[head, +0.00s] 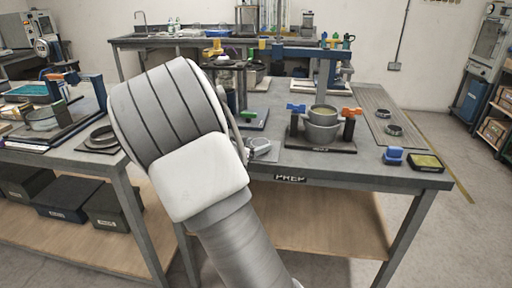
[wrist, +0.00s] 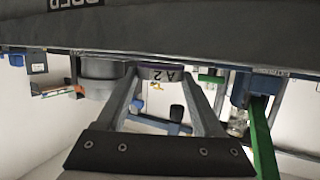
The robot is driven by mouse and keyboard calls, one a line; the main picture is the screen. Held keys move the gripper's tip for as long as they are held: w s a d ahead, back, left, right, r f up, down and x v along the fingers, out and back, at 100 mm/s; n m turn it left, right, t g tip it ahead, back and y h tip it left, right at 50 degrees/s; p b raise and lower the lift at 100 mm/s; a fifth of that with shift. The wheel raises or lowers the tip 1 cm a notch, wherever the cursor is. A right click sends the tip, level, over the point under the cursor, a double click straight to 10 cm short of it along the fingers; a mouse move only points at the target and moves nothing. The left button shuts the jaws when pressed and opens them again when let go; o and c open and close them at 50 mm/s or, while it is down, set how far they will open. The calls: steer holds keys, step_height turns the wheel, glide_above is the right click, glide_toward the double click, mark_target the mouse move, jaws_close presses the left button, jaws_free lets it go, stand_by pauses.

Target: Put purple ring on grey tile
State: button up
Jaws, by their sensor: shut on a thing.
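In the wrist view, my gripper (wrist: 160,78) is shut on a ring with a purple band (wrist: 152,73), which carries a label reading A2. The ring sits between the two fingertips, close to the dark grey edge of the PREP table (wrist: 200,30). In the head view, my own arm stands in front of the table's left part and hides most of the gripper and the ring. I cannot make out for certain which surface is the grey tile.
In the head view, the PREP table (head: 330,172) bears a stand with pots (head: 322,125), a grey mat (head: 372,112) with two dark rings, a blue item (head: 393,156) and a black tray (head: 427,162). A left table holds another dark ring (head: 102,137).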

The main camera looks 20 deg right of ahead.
steer(key=shift+f, duration=0.15)
steer(key=o, duration=1.4)
steer(key=shift+o, duration=0.2)
